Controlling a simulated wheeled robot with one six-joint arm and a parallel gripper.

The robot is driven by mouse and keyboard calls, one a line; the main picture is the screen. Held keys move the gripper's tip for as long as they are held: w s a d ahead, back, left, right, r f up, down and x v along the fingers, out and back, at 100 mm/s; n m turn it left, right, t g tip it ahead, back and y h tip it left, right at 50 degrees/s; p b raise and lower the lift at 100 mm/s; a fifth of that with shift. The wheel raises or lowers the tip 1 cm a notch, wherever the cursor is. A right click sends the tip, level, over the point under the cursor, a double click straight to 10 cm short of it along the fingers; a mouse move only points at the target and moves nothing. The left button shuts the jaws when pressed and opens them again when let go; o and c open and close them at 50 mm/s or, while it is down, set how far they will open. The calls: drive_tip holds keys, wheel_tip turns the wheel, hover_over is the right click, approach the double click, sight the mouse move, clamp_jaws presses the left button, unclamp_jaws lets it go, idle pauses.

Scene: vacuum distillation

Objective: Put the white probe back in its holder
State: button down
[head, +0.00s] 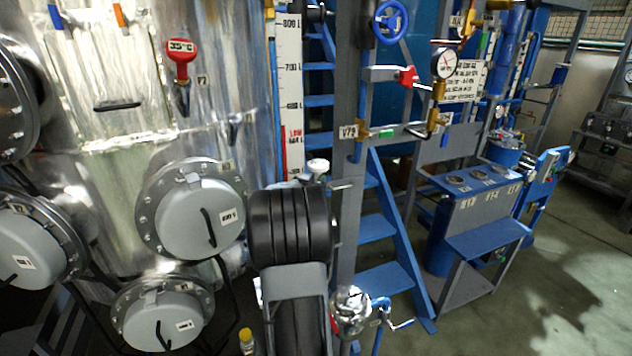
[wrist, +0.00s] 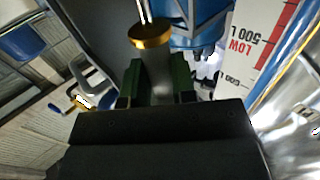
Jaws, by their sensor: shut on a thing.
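My gripper (wrist: 156,80), with green fingers, is shut on the white probe. In the wrist view the probe's grey-looking body sits between the fingers, with a brass collar (wrist: 150,36) and a thin metal rod pointing away beyond it. In the head view the probe's white end (head: 318,166) shows just above my dark arm, and the fingers are mostly hidden. A small metal holder (head: 234,122) on the silver tank, left of the probe, looks empty.
The silver tank (head: 120,70) has round grey hatches with handles (head: 203,218). A white level scale (head: 290,100) and a grey post (head: 347,190) stand close to my gripper. Blue stairs (head: 385,280) are behind the post. Open floor (head: 560,290) lies at the right.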

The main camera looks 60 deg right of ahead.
drive_tip(key=shift+f+b, duration=3.45)
drive_tip(key=shift+f, duration=0.7)
drive_tip(key=c, duration=0.8)
unclamp_jaws()
drive_tip(key=shift+c, duration=0.2)
drive_tip(key=shift+a, duration=0.1)
drive_tip(key=s+a, duration=0.1)
drive_tip(key=a, duration=1.2)
drive_tip(key=shift+s+a+b, duration=0.25)
drive_tip(key=shift+s+b, duration=0.1)
drive_tip(key=shift+b, duration=0.1)
